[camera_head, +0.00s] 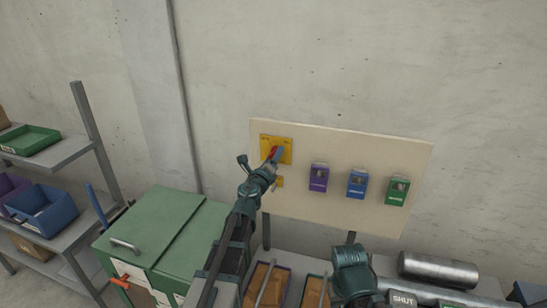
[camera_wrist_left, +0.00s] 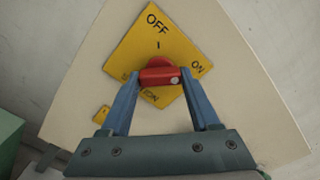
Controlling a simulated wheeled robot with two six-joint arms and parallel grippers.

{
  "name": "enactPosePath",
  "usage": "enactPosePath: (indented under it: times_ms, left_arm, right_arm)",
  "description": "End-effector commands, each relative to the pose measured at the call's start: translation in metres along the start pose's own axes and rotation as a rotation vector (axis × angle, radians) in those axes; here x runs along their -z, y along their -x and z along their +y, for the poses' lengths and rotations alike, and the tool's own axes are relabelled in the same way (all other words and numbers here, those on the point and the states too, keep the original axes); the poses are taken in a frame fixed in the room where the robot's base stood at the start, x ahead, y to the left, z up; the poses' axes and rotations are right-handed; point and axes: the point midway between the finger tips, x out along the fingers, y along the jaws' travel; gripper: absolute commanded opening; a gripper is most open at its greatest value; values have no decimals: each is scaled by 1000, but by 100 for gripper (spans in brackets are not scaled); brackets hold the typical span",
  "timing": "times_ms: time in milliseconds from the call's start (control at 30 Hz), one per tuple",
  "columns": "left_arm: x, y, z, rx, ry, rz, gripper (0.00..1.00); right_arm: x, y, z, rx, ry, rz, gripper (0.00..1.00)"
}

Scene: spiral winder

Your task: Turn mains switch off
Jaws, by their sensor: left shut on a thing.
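The mains switch is a red handle (camera_wrist_left: 158,75) on a yellow plate (camera_wrist_left: 150,50) marked OFF and ON. In the left wrist view the handle lies crosswise, a pale dot at its right end, on the side of the ON mark. The OFF mark is above it. The yellow plate (camera_head: 266,141) is at the upper left of a cream board in the head view. My left gripper (camera_head: 276,156) reaches up to it. Its blue fingers (camera_wrist_left: 160,79) are shut on the red handle, one at each end. My right gripper is not clearly seen.
The cream board (camera_head: 345,150) also bears a purple box (camera_head: 318,178), a blue box (camera_head: 357,184) and a green box (camera_head: 396,190) to the right. Below are a green cabinet (camera_head: 165,235) and a metal cylinder (camera_head: 438,270). Shelves with bins stand at the left.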

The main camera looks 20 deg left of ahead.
Motion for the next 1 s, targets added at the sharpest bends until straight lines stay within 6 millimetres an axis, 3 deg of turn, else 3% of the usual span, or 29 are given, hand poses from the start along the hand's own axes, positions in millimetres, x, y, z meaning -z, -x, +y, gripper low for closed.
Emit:
enactPosePath:
  times_ms: [1000]
  left_arm:
    - [-1,1,-1,0,890,-1,7]
  right_arm:
    - [0,1,0,0,0,0,50]
